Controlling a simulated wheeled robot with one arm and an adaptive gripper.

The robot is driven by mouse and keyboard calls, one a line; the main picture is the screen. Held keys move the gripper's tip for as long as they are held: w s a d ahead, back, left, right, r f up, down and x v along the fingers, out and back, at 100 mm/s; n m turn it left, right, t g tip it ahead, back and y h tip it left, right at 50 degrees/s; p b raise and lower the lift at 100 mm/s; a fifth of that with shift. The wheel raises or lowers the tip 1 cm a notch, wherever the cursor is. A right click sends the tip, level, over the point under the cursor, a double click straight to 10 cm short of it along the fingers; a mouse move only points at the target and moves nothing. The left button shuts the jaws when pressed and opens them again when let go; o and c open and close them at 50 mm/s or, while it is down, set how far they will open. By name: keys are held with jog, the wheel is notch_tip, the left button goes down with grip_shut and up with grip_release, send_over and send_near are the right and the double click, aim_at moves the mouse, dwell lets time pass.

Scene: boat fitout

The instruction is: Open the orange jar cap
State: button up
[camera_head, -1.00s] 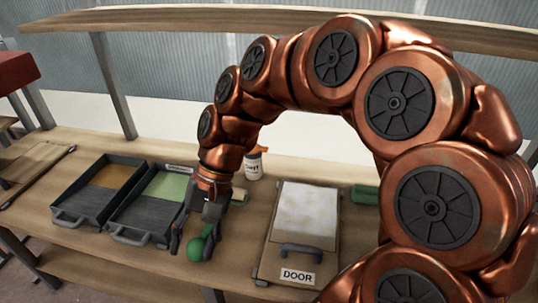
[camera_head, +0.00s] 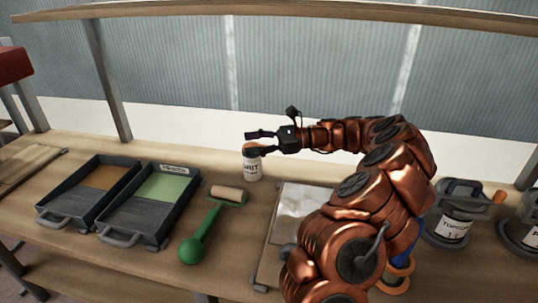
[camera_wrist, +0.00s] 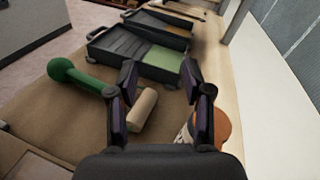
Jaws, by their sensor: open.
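The white jar (camera_head: 251,169) labelled GRIT stands upright on the bench near the back. Its orange cap (camera_head: 249,148) is on top, partly behind a finger. My gripper (camera_head: 249,142) points left, level, at about cap height in the head view. Its fingers are spread with nothing between them. In the wrist view my gripper (camera_wrist: 160,85) is also open, and the orange cap (camera_wrist: 222,128) shows beside and partly behind the right finger, outside the gap. Whether finger and cap touch, I cannot tell.
A green-handled roller (camera_head: 205,225) lies left of the jar. Two dark trays, one with orange (camera_head: 103,178) and one with green (camera_head: 165,187), stand further left. A DOOR panel (camera_head: 293,205) lies partly under my arm. Labelled cans (camera_head: 458,215) stand right. A shelf (camera_head: 300,10) runs above.

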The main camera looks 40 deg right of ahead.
jog(key=s+d+f+m+t+h+b, duration=0.15)
jog(key=d+f+m+t, duration=0.4)
jog(key=d, duration=0.75)
jog(key=w+a+f+g+b, duration=0.1)
jog(key=w+a+b, duration=0.2)
jog(key=w+a, duration=0.2)
jog(key=shift+w+h, duration=0.15)
jog(key=shift+h, duration=0.3)
jog(key=shift+f, duration=0.1)
grip_shut()
